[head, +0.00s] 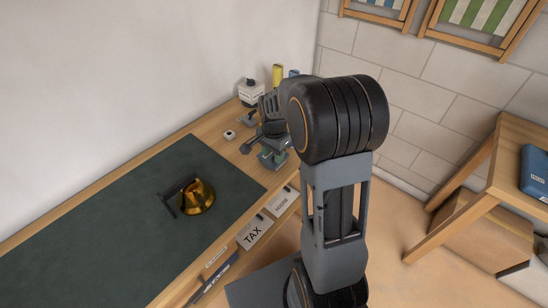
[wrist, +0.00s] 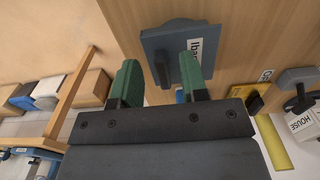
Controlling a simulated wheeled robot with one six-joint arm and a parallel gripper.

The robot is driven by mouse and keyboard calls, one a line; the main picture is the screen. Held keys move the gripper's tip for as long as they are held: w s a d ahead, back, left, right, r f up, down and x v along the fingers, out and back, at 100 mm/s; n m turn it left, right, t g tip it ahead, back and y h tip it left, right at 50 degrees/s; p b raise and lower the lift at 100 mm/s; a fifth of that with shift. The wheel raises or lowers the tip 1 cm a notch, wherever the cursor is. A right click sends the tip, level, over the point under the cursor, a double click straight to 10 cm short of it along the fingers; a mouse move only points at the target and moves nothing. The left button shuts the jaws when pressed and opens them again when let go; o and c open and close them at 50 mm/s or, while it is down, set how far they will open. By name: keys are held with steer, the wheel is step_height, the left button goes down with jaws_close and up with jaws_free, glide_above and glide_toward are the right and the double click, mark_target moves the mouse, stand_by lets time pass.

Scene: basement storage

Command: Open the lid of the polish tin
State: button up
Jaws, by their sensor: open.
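My gripper (wrist: 161,72) is open in the wrist view, with its two green fingertips apart and nothing held. A blue-grey, square-edged object (wrist: 213,42) with a white label starting "Ibar" lies on the wood beyond the fingertips. The right fingertip overlaps it in the picture; I cannot tell whether they touch. A dark rounded piece (wrist: 162,72) shows at its left side, between the fingers. I cannot tell whether this is the polish tin or how its lid sits. In the head view my gripper (head: 272,156) is low over the bench's far right part, partly hidden by my arm.
A dark green mat (head: 105,225) covers much of the bench, with a shiny amber object and black bracket (head: 198,197) on it. A white roll (head: 229,134), a white labelled container (head: 250,95) and a yellow cylinder (head: 278,74) stand near the wall.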

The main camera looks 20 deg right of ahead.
steer(key=shift+f, duration=0.95)
jaws_close()
